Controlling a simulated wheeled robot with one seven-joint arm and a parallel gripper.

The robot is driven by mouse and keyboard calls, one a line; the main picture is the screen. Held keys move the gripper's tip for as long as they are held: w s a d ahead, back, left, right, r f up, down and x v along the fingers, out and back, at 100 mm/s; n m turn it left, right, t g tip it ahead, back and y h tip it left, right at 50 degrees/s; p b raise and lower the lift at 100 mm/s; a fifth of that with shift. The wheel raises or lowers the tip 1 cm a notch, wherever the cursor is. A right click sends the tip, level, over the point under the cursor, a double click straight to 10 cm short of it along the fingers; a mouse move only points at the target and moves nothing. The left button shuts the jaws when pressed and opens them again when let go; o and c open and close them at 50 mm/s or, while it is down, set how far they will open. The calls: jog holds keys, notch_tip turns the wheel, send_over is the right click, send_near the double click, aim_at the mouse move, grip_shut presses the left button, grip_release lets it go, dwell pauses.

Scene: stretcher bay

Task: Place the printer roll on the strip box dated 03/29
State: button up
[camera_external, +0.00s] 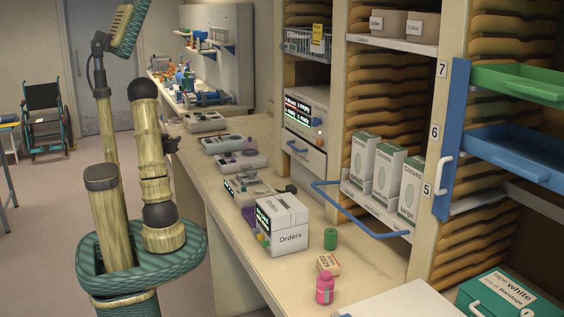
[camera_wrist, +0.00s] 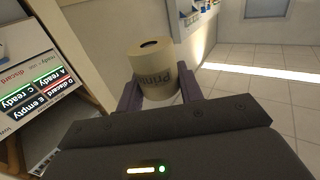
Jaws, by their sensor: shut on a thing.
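My gripper (camera_wrist: 160,92) is shut on the printer roll (camera_wrist: 152,72), a cream cylinder with a dark hole in its top and "Printer" in dark letters. The roll is upright between the two purple-grey fingers in the wrist view. I cannot make out my gripper or the roll in the external view. A small cream-and-orange box (camera_external: 328,264) lies on the counter in the external view, between a green cylinder and a pink bottle. It may be the strip box; its print is too small to read for sure.
The counter (camera_external: 233,205) holds a white "Orders" box (camera_external: 282,226), the green cylinder (camera_external: 330,239), the pink bottle (camera_external: 325,289) and several grey devices. A blue rail (camera_external: 360,212) juts out below the glove boxes (camera_external: 388,172). A lit ready/empty display (camera_wrist: 38,90) is left of my gripper.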

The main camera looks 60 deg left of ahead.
jog(key=s+d+r+n+g+y, duration=0.1)
jog(key=s+r+n+g+y, duration=0.2)
jog(key=s, duration=0.8)
notch_tip(320, 180, up, 4)
jog(key=n+g, duration=0.2)
jog(key=g, duration=0.2)
jog(key=shift+s+d, duration=0.2)
jog(key=shift+d, duration=0.1)
jog(key=shift+f, duration=0.1)
jog(key=w+f+m+t+h, duration=0.4)
jog(key=w+f+t, duration=0.2)
jog(key=w, duration=0.3)
jog(key=w+f+m+t+h, duration=0.3)
jog(key=w+f+m+t, duration=0.25)
jog(key=w, duration=0.45)
jog(key=w+d+f+m+t+h, duration=0.2)
jog(key=w+d+f+m+h, duration=0.7)
jog(key=d+h, duration=0.4)
jog(key=shift+w+d+f+t+h, duration=0.2)
jog(key=shift+w+f+t+h, duration=0.15)
jog(key=shift+w+f+h, duration=0.6)
